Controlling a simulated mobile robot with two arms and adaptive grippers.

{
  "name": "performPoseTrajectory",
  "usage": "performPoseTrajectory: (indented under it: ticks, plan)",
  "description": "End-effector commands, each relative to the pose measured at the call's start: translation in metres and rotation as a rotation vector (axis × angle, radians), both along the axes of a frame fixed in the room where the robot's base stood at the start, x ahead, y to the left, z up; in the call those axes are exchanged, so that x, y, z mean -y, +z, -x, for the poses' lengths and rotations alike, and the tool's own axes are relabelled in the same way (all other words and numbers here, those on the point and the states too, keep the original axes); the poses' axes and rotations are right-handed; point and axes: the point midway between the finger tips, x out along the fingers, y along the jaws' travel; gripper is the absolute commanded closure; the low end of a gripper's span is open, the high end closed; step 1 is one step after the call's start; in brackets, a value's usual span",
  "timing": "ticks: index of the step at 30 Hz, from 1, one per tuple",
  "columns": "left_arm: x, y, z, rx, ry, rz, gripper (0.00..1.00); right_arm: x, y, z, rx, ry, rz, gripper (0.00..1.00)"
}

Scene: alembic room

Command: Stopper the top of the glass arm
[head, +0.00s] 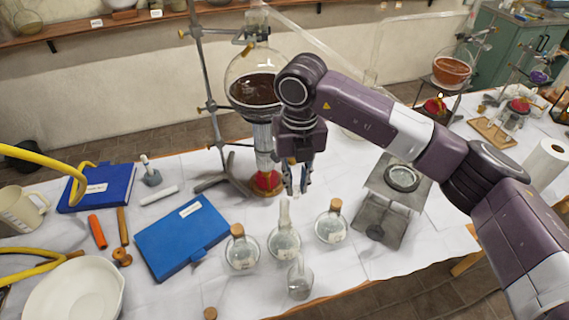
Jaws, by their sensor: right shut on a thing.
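A large round flask (252,88) with dark brown liquid is clamped on a metal stand at the back centre. A pale glass arm (318,42) slants down to the right from its top, partly hidden behind my right arm. My right gripper (297,187) points down over the table, in front and right of the flask's burner. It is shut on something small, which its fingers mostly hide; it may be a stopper. The gripper is well below the top of the glass arm and apart from it. My left gripper is not in view.
Corked flasks (241,254) (331,227), an uncorked flask (284,241) and a small glass vessel (300,280) stand below the gripper. A metal stand (395,205) is to the right. Blue books (180,240) and a white bowl (75,293) lie left. A cork (210,313) sits at the front.

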Motion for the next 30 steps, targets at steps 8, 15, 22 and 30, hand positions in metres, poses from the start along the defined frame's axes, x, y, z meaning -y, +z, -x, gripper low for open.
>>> performPoseTrajectory:
  ticks: [8, 15, 22, 30]
  plan:
    - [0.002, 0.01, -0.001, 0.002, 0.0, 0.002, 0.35, -0.024, 0.033, -0.007, -0.012, -0.344, -0.003, 1.0]
    - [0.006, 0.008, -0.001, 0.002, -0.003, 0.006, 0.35, -0.027, 0.032, -0.007, -0.015, -0.401, -0.002, 1.0]
    - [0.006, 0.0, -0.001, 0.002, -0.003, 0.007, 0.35, -0.027, 0.016, -0.007, -0.015, -0.399, -0.001, 1.0]
    - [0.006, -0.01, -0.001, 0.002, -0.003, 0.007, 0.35, -0.027, -0.007, -0.007, -0.015, -0.398, -0.002, 1.0]
